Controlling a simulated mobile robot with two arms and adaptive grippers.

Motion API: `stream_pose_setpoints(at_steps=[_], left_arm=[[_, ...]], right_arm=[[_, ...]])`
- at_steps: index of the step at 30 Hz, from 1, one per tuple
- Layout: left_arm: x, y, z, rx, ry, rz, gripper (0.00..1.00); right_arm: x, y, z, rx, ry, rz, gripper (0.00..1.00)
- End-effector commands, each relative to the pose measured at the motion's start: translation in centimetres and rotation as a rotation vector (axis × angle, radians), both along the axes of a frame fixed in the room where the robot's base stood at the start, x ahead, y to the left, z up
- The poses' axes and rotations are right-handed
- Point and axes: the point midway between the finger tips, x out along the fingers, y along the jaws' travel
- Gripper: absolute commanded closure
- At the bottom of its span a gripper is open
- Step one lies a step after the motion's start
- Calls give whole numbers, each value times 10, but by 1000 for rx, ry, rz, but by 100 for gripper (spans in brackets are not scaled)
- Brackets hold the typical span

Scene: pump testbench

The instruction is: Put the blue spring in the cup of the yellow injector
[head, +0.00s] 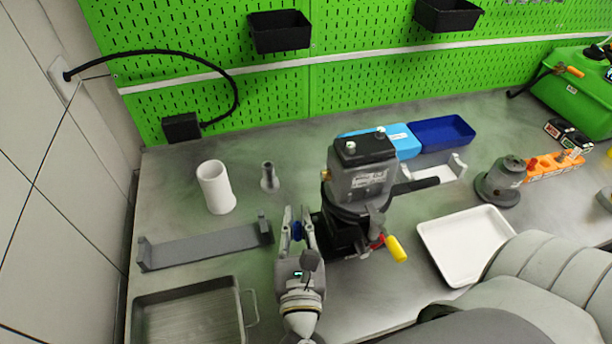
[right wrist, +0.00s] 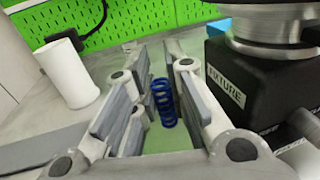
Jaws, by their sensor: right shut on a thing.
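My right gripper (head: 298,222) is beside the left side of the black fixture, its fingers pointing toward the back wall. It is shut on the blue spring (head: 297,231). In the right wrist view the spring (right wrist: 163,102) stands roughly upright between the grey finger pads (right wrist: 158,95). A yellow cylindrical piece (head: 396,248) with a red part sticks out at the front right of the grey machine on the fixture. It appears to be the yellow injector; I cannot make out its cup. My left gripper is not in view.
The black fixture (right wrist: 228,85) stands close right of the gripper, the grey machine (head: 362,180) on it. A white tray (head: 440,235) is right.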

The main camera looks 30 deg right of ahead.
Motion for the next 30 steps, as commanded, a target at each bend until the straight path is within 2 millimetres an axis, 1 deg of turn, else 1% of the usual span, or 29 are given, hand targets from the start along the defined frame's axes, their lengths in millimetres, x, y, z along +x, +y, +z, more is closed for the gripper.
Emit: stream_pose_setpoints(at_steps=[1, 9, 12, 15, 19, 25, 27, 30], left_arm=[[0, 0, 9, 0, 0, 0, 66], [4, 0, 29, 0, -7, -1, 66], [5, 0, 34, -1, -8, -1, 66], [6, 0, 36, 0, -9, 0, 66], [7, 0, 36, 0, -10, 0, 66], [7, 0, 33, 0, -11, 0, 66], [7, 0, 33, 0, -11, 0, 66], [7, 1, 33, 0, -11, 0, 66]], right_arm=[[13, -6, 6, -1, -5, 0, 100], [75, -38, 6, -3, -3, 0, 100], [93, -48, 4, -1, -2, 1, 100], [105, -54, 2, -2, -1, 2, 100], [112, -58, -1, 0, 1, 2, 100], [112, -58, -28, -2, 5, 2, 100], [112, -57, -33, -2, 2, 3, 100], [111, -57, -36, 0, 1, 3, 100]])
